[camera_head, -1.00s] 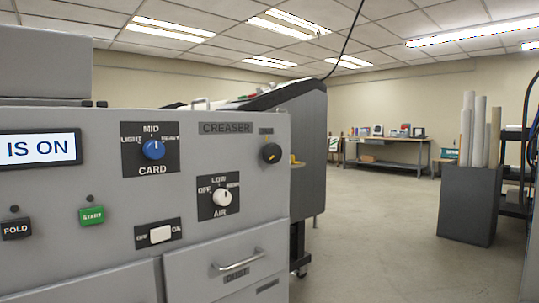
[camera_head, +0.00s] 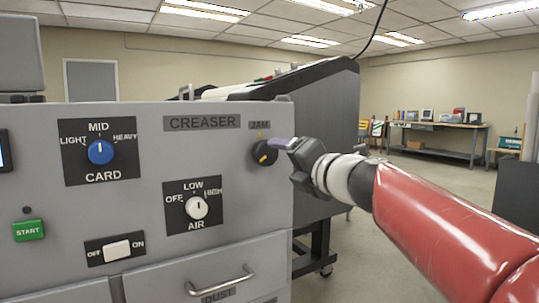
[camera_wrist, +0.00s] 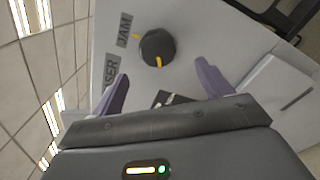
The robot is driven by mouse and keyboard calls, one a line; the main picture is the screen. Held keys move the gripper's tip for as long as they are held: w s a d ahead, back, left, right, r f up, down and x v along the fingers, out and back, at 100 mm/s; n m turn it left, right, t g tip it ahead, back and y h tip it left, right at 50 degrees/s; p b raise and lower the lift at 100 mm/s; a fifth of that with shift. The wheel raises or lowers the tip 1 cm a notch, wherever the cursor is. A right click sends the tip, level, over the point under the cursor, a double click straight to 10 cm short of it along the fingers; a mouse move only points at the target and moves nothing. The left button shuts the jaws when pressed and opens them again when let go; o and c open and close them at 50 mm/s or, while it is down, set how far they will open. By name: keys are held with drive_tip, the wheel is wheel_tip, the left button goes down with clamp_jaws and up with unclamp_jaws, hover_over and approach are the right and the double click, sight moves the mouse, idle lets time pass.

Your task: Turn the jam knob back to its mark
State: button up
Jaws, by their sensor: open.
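The jam knob (camera_head: 264,153) is a round black knob with an orange pointer, at the upper right of the grey creaser panel under the JAM label (camera_head: 259,125). Its pointer is toward the lower left, away from the small orange mark (camera_head: 260,135) above it. In the wrist view the knob (camera_wrist: 157,46) is ahead of the fingertips, and the mark (camera_wrist: 136,37) is at its upper left. My gripper (camera_head: 283,143) is just right of the knob, open and empty. In the wrist view its fingers (camera_wrist: 164,78) are spread either side; contact cannot be told.
The AIR knob (camera_head: 196,207), CARD knob (camera_head: 100,152) and white OFF/ON switch (camera_head: 117,250) are on the same panel. A drawer handle (camera_head: 220,280) sticks out below. A dark machine part (camera_head: 325,110) stands behind. Floor to the right is open.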

sight(269, 154)
drive_tip(key=shift+m, duration=0.4)
drive_tip(key=x, duration=0.8)
drive_tip(key=shift+w+r, duration=0.15)
drive_tip(key=shift+r, duration=0.1)
drive_tip(key=c, duration=1)
